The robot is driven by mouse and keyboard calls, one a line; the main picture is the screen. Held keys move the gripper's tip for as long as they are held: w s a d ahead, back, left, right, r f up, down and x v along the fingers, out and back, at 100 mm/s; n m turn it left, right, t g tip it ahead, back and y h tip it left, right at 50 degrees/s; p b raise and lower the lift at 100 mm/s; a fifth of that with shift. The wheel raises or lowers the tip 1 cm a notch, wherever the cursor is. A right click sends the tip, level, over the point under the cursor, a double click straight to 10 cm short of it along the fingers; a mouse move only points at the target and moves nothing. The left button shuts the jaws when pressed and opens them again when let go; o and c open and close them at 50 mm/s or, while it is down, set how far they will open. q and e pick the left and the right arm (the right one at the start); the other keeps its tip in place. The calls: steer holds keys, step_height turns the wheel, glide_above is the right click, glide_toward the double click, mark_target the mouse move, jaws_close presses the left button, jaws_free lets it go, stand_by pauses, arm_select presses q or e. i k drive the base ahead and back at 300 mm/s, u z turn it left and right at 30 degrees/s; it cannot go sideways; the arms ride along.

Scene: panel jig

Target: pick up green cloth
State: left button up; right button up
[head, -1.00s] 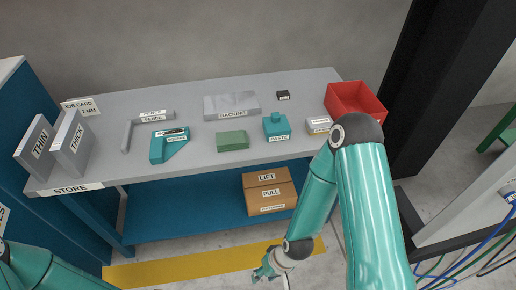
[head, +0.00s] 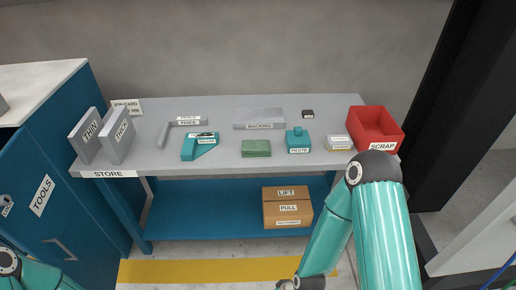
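The green cloth (head: 256,148) is a small folded green block lying flat on the grey store table (head: 222,164), near its front edge. It sits between a teal angled piece on its left and the teal paste container on its right. Nothing touches the cloth. My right arm comes in from the lower right, and its gripper is cut off below the bottom edge of the head view. My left arm shows only at the lower left corner, and its gripper is out of view.
Left of the cloth are the teal angled piece (head: 200,147), the fence (head: 184,123) and the thin (head: 89,136) and thick (head: 117,138) panels. Behind is the backing panel (head: 259,118). Right are the paste (head: 298,140) and red scrap bin (head: 376,128). A cardboard box (head: 287,208) is below.

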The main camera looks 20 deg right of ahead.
mark_target(250, 147)
steer(key=u, duration=0.05)
steer(key=i, duration=0.9)
steer(key=z, duration=0.2)
steer(key=k, duration=0.9)
steer(key=u, duration=0.15)
steer(key=i, duration=0.9)
steer(key=z, duration=0.05)
